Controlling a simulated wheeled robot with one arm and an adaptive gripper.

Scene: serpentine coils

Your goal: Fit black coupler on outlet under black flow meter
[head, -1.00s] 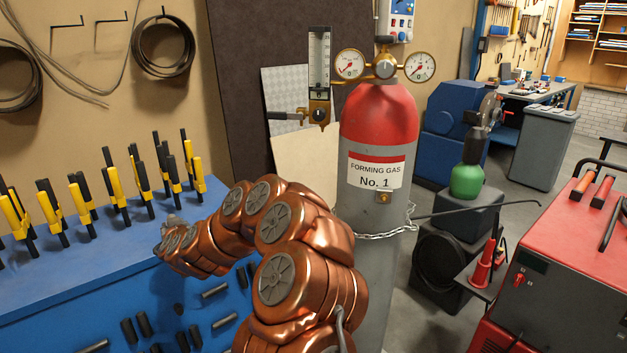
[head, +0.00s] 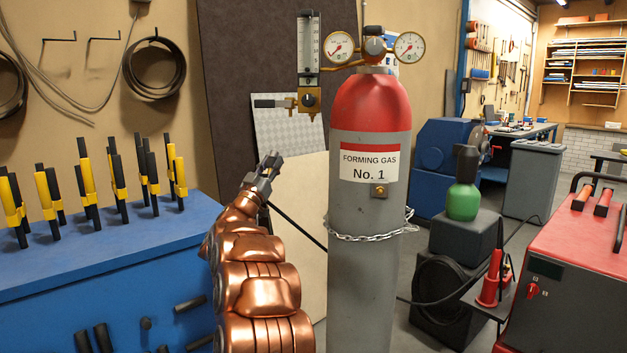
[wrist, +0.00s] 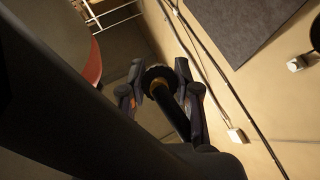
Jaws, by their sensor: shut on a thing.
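The flow meter (head: 308,45), a clear scale in a dark frame, is mounted left of the cylinder's gauges. In the wrist view my gripper (wrist: 160,88) is shut on the black coupler (wrist: 158,71), a dark round end with some brass. A black hose (wrist: 176,116) trails from it and hangs down in the head view.
The red-topped gas cylinder (head: 370,105) with gauges and a chain (head: 375,232) stands right of my arm. A blue bench (head: 90,255) with several yellow-black clamps is on the left. A checkered plate (head: 290,130) leans behind. Space between gripper and flow meter looks clear.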

